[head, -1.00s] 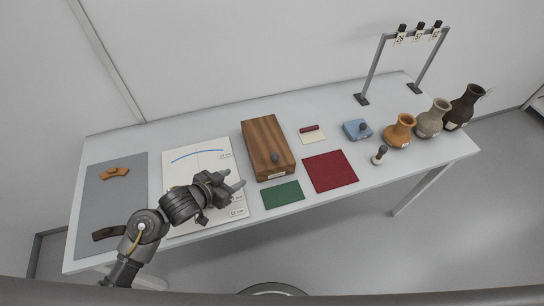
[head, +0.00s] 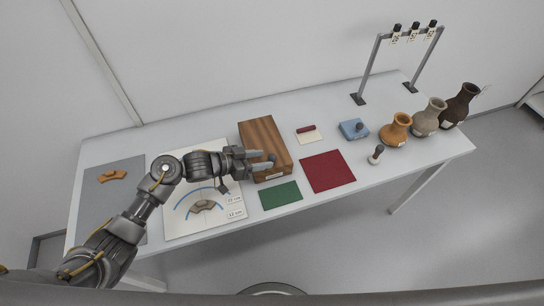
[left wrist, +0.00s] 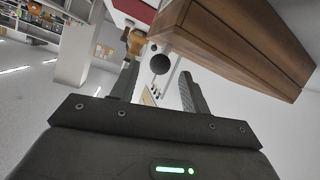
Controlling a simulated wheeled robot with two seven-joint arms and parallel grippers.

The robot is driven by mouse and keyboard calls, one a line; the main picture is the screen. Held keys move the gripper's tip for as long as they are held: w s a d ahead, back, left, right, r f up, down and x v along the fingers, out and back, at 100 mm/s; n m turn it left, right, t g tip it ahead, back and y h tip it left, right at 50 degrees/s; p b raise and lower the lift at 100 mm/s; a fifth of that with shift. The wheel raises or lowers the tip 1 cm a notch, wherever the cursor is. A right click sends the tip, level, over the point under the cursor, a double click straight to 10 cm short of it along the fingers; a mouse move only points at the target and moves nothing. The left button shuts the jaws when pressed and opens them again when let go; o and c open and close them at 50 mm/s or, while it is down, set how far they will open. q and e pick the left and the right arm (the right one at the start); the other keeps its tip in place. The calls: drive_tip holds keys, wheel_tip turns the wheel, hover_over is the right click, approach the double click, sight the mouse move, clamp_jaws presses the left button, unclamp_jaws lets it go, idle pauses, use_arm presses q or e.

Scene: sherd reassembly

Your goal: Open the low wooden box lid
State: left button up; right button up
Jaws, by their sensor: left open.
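The low wooden box (head: 262,134) stands on the table in the head view, its brown lid closed. A dark round knob (head: 272,157) sits near the lid's front edge. My left gripper (head: 268,160) is open at the knob, its fingers pointing right. In the left wrist view the box (left wrist: 235,40) fills the upper right, and the knob (left wrist: 160,64) shows between the two open fingertips (left wrist: 158,85). I cannot tell whether the fingers touch it. My right gripper is not in view.
A paper sheet with blue arcs (head: 203,155) holds a sherd (head: 205,206). A grey mat (head: 105,200) lies left. Green (head: 281,195) and red (head: 328,171) mats lie in front and right. A blue box (head: 354,129), several vases (head: 395,130) and a stand (head: 371,70) are farther right.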

sight(272, 158)
use_arm(q)
drive_tip(key=shift+x, duration=2.35)
drive_tip(key=shift+s, duration=0.1)
clamp_jaws()
